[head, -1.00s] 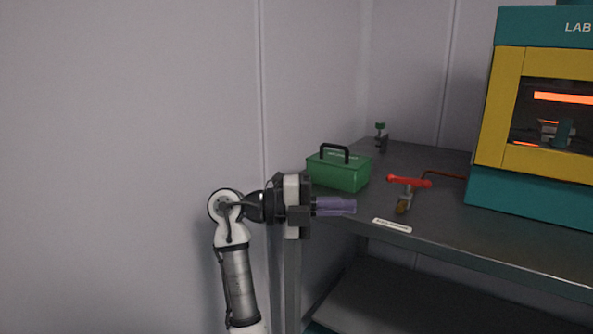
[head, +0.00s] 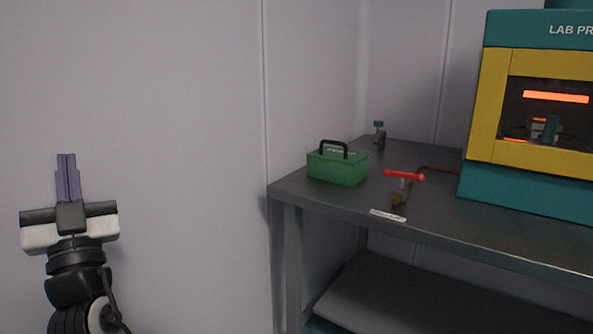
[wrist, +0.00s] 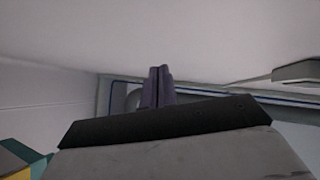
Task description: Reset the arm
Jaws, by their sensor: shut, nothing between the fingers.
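My gripper (head: 67,160) is at the far left of the head view, in front of the pale wall and clear of the bench. Its purple fingers point straight up and are pressed together with nothing between them. The fingers also show in the wrist view (wrist: 158,82), side by side and closed. Most of my lower arm is out of the head view.
A dark metal bench (head: 290,188) fills the right. It holds a green box with a black handle (head: 338,166), a red-handled valve (head: 404,176) and a teal-yellow lab press (head: 485,105) with glowing orange bars. Free space lies between my arm and the bench.

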